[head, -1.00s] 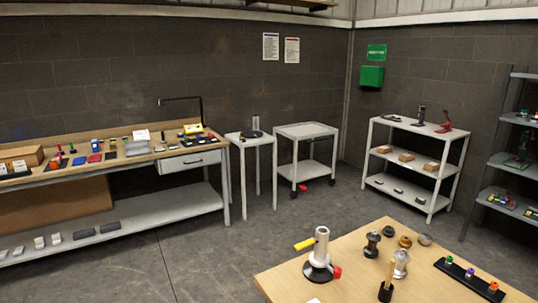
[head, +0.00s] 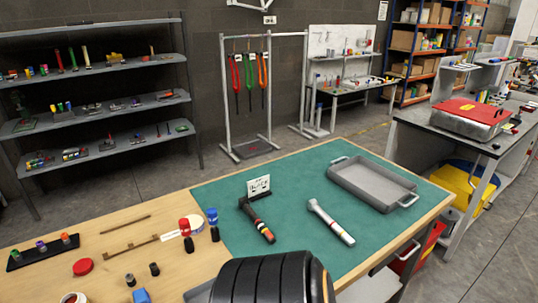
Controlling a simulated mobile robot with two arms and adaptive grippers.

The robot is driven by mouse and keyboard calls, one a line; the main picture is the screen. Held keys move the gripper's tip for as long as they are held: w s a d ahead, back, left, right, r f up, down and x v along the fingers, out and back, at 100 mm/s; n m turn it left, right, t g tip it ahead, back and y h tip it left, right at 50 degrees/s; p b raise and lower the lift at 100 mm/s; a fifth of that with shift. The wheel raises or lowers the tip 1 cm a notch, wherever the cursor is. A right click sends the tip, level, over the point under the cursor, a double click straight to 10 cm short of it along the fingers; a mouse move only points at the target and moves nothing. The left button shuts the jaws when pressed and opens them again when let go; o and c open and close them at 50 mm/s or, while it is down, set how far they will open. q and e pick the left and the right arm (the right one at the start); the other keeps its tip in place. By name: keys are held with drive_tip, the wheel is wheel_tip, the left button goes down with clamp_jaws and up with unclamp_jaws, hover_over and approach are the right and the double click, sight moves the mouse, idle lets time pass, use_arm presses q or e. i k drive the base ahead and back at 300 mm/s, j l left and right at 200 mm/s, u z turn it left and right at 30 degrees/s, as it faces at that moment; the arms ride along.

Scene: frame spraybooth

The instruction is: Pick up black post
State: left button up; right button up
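No thing in the head view shows clearly as the black post. Small dark upright pieces stand on the wooden part of the table: one dark piece (head: 130,280) and another dark piece (head: 154,269) near the front, a third dark piece (head: 189,244) by the red-capped item, and a fourth dark piece (head: 215,234) below the blue-capped item. I cannot tell whether any of them is the post. A black tool with coloured bands (head: 262,228) lies on the green mat (head: 300,180). Neither of my grippers is in view.
A large black ribbed object (head: 265,282) fills the bottom middle. A grey tray (head: 335,183) and a silver tool (head: 330,222) lie on the mat. A shelf rack (head: 190,75) and a stand with hanging straps (head: 222,90) are behind. Floor shows between them.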

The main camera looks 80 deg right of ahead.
sight(244, 204)
drive_tip(key=z, duration=2.55)
